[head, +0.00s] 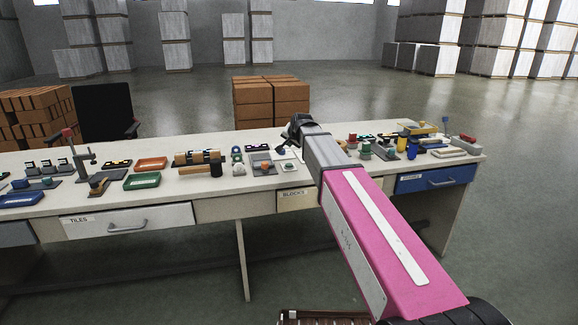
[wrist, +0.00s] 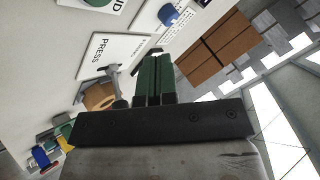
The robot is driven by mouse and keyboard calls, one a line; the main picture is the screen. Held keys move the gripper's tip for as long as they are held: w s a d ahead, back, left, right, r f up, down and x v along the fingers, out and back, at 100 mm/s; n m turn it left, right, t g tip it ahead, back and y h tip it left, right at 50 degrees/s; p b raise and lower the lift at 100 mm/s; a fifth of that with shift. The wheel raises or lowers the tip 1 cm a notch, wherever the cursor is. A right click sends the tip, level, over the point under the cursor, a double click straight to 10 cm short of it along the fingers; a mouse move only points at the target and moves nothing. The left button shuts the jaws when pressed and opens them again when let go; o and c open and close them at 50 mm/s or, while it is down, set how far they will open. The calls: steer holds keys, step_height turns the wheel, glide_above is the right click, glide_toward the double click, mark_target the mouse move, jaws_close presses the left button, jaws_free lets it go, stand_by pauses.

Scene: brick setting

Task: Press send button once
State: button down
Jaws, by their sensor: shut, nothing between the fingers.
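In the wrist view, a white plate with lettering ending in what looks like "ND" (wrist: 117,5) is cut off by the top edge. A green round button (wrist: 98,2) sits on it, only partly in frame; I cannot read the whole label. My gripper (wrist: 153,58) is shut and empty, its green fingers together and pointing at the panels. The fingers are apart from the green button, below and right of it in the picture. In the head view, my gripper (head: 292,130) is over the middle of the bench, and the button cannot be made out for certain.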

mark_target(290, 164)
steer(key=shift+f, duration=3.25)
steer(key=shift+f, duration=0.2)
steer(key=shift+f, duration=0.2)
steer(key=shift+f, duration=0.45)
stand_by(0.5)
steer(key=shift+r, duration=0.9)
steer(key=shift+r, duration=2.5)
